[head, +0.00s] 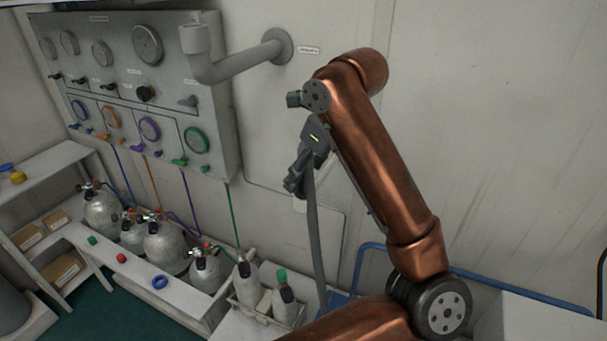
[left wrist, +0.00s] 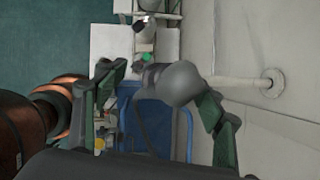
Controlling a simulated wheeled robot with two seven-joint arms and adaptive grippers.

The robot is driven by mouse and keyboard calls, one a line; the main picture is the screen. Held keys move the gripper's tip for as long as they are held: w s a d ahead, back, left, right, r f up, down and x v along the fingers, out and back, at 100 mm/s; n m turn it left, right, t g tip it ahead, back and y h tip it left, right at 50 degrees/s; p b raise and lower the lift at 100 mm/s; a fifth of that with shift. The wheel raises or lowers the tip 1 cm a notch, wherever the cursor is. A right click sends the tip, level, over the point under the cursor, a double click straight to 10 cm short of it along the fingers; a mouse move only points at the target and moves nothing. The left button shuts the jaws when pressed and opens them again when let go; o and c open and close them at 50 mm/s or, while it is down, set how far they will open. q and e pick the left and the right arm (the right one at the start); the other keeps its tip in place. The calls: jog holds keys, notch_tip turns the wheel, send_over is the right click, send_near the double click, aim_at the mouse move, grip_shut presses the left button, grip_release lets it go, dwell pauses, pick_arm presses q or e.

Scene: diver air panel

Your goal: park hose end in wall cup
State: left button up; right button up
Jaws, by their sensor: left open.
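My left gripper (head: 303,165) is high in front of the wall, pointing down. In the left wrist view its two fingers (left wrist: 168,100) are spread apart. A grey, rounded piece that looks like the hose end (left wrist: 178,84) lies between them; I cannot tell whether a finger touches it. A pale bar (left wrist: 240,82) runs from a round wall flange toward the hose end. My right gripper is out of view.
A gauge panel (head: 131,85) fills the wall at left. A grey elbow pipe (head: 240,62) juts from the wall beside it, left of my gripper. Several cylinders (head: 165,247) stand below. A blue rail (head: 480,280) is at lower right. The right wall is clear.

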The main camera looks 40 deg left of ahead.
pick_arm(q)
jog(key=v, duration=1)
jog(key=shift+d+r, duration=0.2)
jog(key=shift+r, duration=0.15)
jog(key=shift+s+a, duration=0.1)
